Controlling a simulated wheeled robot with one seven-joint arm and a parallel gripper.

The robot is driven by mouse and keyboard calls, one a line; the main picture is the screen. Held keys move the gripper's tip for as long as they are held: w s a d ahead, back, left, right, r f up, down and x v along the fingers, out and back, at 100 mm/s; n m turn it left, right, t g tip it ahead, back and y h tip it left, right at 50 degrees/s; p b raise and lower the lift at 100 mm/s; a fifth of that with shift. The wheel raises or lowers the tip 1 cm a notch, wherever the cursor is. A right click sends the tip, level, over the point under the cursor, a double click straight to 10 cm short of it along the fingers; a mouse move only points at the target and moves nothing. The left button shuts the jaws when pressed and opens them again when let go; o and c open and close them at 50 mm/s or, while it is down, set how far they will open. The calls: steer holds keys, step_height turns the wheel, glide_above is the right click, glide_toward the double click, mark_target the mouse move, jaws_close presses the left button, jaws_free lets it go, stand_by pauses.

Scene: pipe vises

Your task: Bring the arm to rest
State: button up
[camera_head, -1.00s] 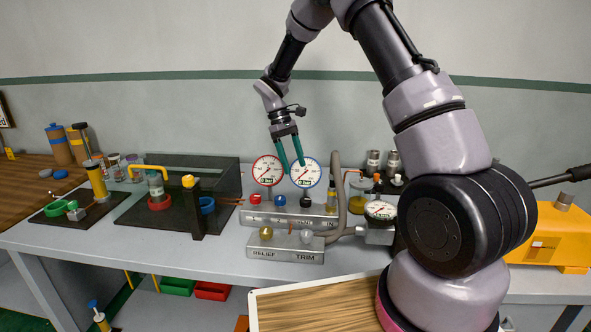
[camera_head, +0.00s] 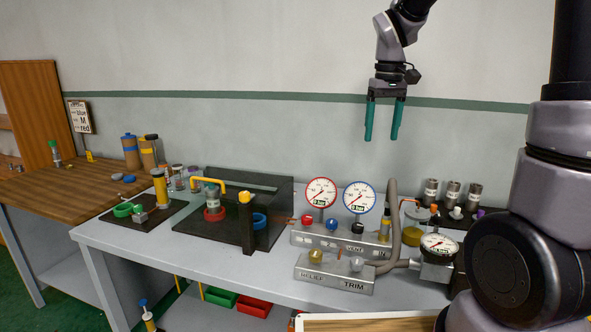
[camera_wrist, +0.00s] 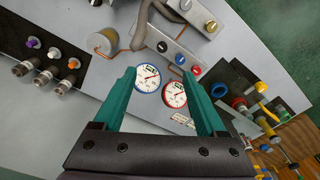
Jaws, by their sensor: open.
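My gripper (camera_head: 382,120) hangs fingers-down in front of the wall, high above the bench and clear of everything on it. Its two teal fingers are parted and nothing is between them. In the wrist view my gripper (camera_wrist: 165,100) is also open, with the bench far below. My arm comes down from the top of the head view, and its lower links stand at the right.
A gauge panel (camera_head: 335,243) with red-rimmed (camera_head: 321,192) and blue-rimmed (camera_head: 360,197) gauges stands on the grey bench (camera_head: 200,258). Left of it is a dark vise station (camera_head: 190,229). Several cylinders (camera_head: 452,192) stand at the back right. The air around my gripper is clear.

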steer(key=s+d+r+m+t+y, duration=0.1)
steer(key=s+r+m+t, duration=0.2)
steer(key=s, duration=0.5)
steer(key=s+d+r+m+t, duration=0.2)
steer(key=s+r+m+t, duration=0.1)
steer(key=s, duration=0.5)
steer(key=shift+s+d+r+y, duration=0.25)
steer(key=shift+s+r+y, duration=0.15)
steer(key=shift+r, duration=0.3)
